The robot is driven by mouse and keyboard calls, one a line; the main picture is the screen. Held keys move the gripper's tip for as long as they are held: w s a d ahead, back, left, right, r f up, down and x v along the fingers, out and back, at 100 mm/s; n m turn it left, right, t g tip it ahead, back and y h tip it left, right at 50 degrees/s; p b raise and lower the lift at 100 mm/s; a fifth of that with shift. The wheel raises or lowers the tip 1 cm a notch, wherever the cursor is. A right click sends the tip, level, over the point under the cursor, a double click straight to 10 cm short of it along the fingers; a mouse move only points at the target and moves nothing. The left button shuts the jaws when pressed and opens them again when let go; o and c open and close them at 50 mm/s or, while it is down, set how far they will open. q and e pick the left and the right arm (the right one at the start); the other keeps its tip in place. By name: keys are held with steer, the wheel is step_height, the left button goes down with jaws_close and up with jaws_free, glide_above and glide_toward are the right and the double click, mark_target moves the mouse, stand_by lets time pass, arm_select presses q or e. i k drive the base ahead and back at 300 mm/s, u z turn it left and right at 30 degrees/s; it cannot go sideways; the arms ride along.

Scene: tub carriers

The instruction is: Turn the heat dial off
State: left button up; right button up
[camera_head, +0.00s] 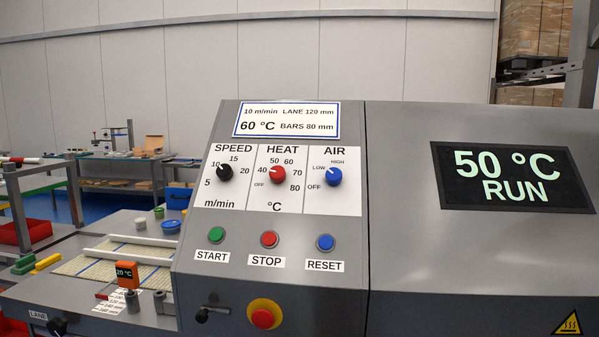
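The red heat dial (278,175) sits in the middle of the white dial plate on the grey control panel (265,215). Its scale runs from OFF at lower left, through 40, 50, 60 and 70, to 80 at lower right. Its pale pointer mark seems to face upper left, around 40 to 50; the exact setting is too small to tell. The display (515,178) reads 50 °C RUN. Neither of my grippers is in view.
The black speed dial (224,173) and blue air dial (334,177) flank the heat dial. Below are green START (216,235), red STOP (269,239) and blue RESET (325,242) buttons, and a red emergency knob (263,318). A belt (115,265) lies at left.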

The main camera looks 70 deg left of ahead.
mark_target(277, 173)
steer(key=i, duration=1.7)
steer(key=u, duration=1.75)
